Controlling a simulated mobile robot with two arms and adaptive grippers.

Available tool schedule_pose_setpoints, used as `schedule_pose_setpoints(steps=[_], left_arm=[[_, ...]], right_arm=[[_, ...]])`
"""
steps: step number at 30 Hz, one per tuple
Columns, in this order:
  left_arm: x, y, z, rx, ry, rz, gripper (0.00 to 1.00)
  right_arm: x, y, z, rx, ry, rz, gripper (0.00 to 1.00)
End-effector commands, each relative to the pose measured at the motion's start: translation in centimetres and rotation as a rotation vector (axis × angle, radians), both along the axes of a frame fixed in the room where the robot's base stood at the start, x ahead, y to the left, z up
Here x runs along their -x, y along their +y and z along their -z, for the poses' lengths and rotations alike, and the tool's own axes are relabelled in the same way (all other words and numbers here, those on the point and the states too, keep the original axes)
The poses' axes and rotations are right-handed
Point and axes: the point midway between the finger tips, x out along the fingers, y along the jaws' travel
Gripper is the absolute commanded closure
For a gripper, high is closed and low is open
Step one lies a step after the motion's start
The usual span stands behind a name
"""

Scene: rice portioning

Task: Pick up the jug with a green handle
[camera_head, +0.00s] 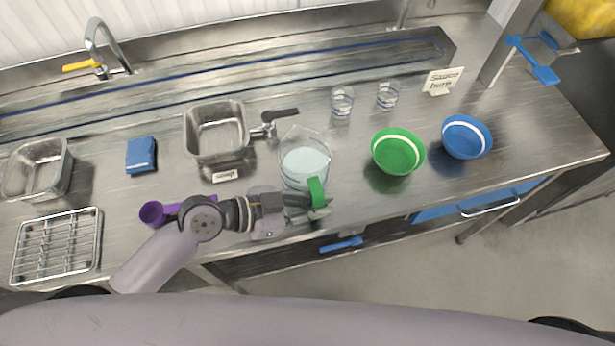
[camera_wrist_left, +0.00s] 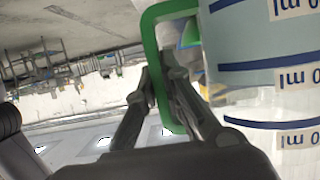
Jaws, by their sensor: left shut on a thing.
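The clear jug (camera_head: 303,156) with a green handle (camera_head: 316,192) stands upright on the steel counter near its front edge, with pale contents inside. My left gripper (camera_head: 318,203) reaches in from the left and is shut on the green handle. In the left wrist view the fingers (camera_wrist_left: 163,92) close around the upright part of the green handle (camera_wrist_left: 151,48), and the jug (camera_wrist_left: 262,75) with blue bands and ml labels fills the right side. My right gripper is not in view.
A green bowl (camera_head: 398,152) and a blue bowl (camera_head: 466,137) stand to the right of the jug. Two glasses (camera_head: 342,101) (camera_head: 387,95) stand behind. A steel container (camera_head: 215,131) is at left, with a purple scoop (camera_head: 153,213) and a wire rack (camera_head: 57,246) nearer the front.

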Motion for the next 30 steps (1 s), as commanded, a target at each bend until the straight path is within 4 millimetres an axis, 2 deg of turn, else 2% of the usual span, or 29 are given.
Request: schedule_pose_setpoints(steps=[30], left_arm=[[-0.1, -0.04, -0.67, 0.004, -0.007, 0.0, 1.0]], right_arm=[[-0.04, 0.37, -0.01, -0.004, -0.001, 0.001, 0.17]])
